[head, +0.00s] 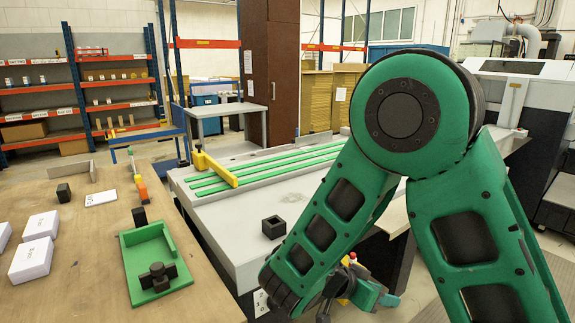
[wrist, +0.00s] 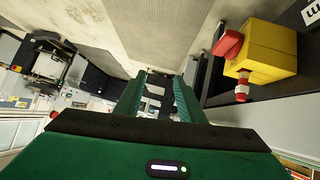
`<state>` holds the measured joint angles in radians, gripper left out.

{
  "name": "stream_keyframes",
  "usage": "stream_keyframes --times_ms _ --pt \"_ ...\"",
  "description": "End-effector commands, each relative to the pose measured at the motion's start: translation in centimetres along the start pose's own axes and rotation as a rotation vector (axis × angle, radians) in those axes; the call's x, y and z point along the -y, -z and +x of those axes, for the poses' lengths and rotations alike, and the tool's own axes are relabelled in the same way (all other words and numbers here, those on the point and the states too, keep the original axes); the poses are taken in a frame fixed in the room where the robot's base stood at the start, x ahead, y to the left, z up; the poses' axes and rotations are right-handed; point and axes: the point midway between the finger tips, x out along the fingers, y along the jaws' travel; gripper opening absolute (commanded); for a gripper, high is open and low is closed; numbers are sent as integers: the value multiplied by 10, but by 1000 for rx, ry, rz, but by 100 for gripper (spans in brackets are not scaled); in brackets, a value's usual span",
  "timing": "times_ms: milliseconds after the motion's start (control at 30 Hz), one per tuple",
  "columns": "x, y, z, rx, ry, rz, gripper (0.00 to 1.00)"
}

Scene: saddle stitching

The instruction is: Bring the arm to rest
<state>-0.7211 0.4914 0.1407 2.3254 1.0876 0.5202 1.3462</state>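My green arm (head: 400,155) fills the right half of the head view, bent at a large round joint, with one link running down to the lower left. Its lower end is partly hidden behind that link and cut off by the frame's bottom edge. In the wrist view my gripper (wrist: 160,82) has its two green fingers apart, with nothing seen between them. The fingers point away from the camera over a blurred background. No held object shows.
A yellow box with red knobs (wrist: 265,55) is close by, right of the fingers. Left, a wooden table (head: 85,265) bears white boxes (head: 32,260) and a green tray (head: 130,267). A grey machine bed with green strips (head: 230,212) and a small black box (head: 274,227) lies beside the arm.

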Motion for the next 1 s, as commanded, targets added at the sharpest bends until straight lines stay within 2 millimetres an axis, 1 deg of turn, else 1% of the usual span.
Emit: stream_keyframes --times_ms 33,167,300,367,400,467,500,633,700,767,900,1000 --pt "-9 10 6 26 -20 -1 36" --pt "-39 32 21 119 -78 -35 36" --pt "-84 56 38 264 -128 -84 36" --pt "-104 64 43 330 -138 -105 36" --pt "-118 68 45 374 -140 -120 36" --pt "-138 74 47 439 -136 -141 36" --pt "-151 76 48 481 -128 -155 36" --pt "-193 82 47 610 -83 -197 36" --pt "-215 83 43 674 -43 -220 36" --pt "-232 84 39 721 -3 -237 36" --pt "-269 80 25 810 116 -282 36" --pt "-290 76 13 847 207 -313 36"
